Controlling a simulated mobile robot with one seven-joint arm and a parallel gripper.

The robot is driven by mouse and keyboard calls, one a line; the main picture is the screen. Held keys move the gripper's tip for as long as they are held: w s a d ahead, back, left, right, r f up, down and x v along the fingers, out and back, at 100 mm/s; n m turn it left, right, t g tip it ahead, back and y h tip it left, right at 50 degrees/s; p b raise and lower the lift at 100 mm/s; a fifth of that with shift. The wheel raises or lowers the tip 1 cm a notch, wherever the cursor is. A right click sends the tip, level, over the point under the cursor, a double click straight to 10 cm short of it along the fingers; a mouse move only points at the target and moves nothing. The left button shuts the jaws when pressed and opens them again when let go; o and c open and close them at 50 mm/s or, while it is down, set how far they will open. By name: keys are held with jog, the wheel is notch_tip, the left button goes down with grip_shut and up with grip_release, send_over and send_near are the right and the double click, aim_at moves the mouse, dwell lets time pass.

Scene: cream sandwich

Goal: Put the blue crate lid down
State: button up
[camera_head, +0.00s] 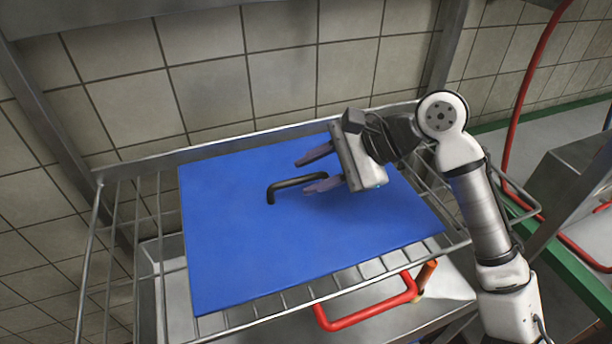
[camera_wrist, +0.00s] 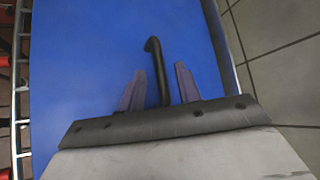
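The blue crate lid (camera_head: 240,240) is a flat blue panel lying on a wire rack, with a black bar handle (camera_head: 290,183) on its top. It also fills much of the wrist view (camera_wrist: 90,50). My gripper (camera_head: 310,172) is above the lid at the handle's right end, with its two purple-grey fingers spread apart. In the wrist view the handle (camera_wrist: 155,65) lies between the two open fingers (camera_wrist: 160,85), with a gap on each side. The fingers do not touch the handle there.
The wire rack (camera_head: 93,255) surrounds the lid, with its back rail along the tiled wall. A red handle (camera_head: 368,313) is below the rack's front edge. A green-edged counter (camera_head: 575,268) and a red hose (camera_head: 522,90) are on the right.

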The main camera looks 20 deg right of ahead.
jog(key=b+v, duration=0.1)
jog(key=v, duration=0.9)
jog(key=shift+b, duration=0.4)
jog(key=shift+s, duration=0.15)
